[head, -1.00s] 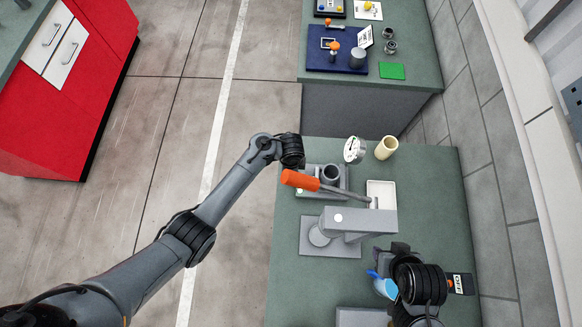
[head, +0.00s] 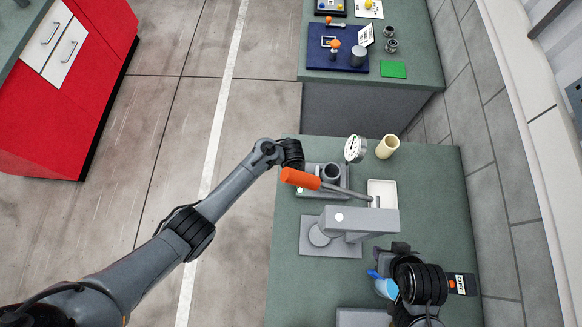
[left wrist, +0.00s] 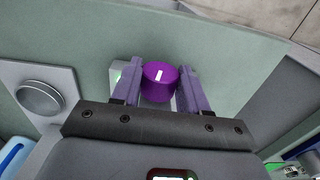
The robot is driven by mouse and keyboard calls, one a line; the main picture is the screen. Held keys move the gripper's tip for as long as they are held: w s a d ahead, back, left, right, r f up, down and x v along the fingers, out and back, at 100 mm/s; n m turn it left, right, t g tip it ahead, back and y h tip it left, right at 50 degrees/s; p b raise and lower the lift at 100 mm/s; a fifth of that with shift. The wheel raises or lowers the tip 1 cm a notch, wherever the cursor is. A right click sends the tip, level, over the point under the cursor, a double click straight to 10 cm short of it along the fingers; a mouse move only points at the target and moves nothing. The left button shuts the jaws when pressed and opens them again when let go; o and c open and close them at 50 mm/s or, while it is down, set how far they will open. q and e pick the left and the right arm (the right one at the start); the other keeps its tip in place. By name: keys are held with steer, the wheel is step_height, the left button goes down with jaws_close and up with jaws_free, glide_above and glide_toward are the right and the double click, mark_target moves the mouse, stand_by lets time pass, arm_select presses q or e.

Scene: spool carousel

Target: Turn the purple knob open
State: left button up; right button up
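The purple knob (left wrist: 158,84) shows in the left wrist view, round, with a white mark on its face. It sits on a pale grey housing (left wrist: 116,74) with a small green light. My left gripper (left wrist: 160,82) has one finger on each side of the knob, with almost no visible gap; I cannot tell whether they press on it. In the head view the knob and my left fingertips are hidden; the left wrist (head: 291,153) is at the bench's left edge. My right gripper (head: 384,262) is at the lower right by a blue object (head: 386,287); its fingers are unclear.
Open floor lies left of the bench.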

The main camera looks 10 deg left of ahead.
arm_select(q)
steer(key=c, duration=0.3)
steer(key=shift+c, duration=0.2)
steer(key=shift+w+g, duration=0.1)
steer(key=shift+g, duration=0.3)
steer(key=shift+w+d+g+b, duration=0.1)
steer(key=shift+g+b, duration=0.3)
steer(key=shift+g, duration=0.2)
steer(key=g+b, duration=0.2)
steer(key=b, duration=0.2)
steer(key=g+h+b, duration=0.1)
steer(key=g+b, duration=0.1)
steer(key=b, duration=0.2)
steer(key=shift+w+f+b, duration=0.2)
steer(key=shift+f+b, duration=0.15)
steer(key=shift+r+g+b, duration=0.2)
steer(key=shift+g+b, duration=0.2)
steer(key=shift+b, duration=0.5)
